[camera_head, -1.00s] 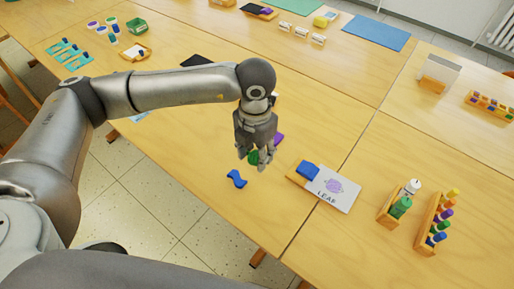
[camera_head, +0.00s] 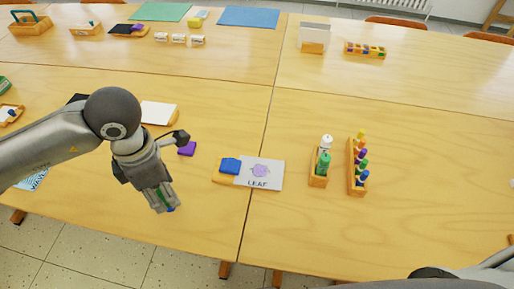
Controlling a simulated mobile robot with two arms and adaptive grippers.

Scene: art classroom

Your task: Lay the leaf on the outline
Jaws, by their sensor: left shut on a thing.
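A white card (camera_head: 274,181) labelled LEAF, with a purple outline (camera_head: 260,171) printed on it, lies at the middle of the table against a wooden holder. My left gripper (camera_head: 165,203) is shut on a green piece (camera_head: 159,194), which seems to be the leaf. Only a sliver of it shows between the fingers. The gripper is left of the card, near the table's front edge. A bit of blue (camera_head: 171,209), probably the wavy blue piece, shows at the fingertips. My right gripper is not in view.
A purple piece (camera_head: 187,149) lies behind the gripper. A bottle holder (camera_head: 318,180) and a rack of coloured pegs (camera_head: 351,179) stand right of the card. Table between is clear.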

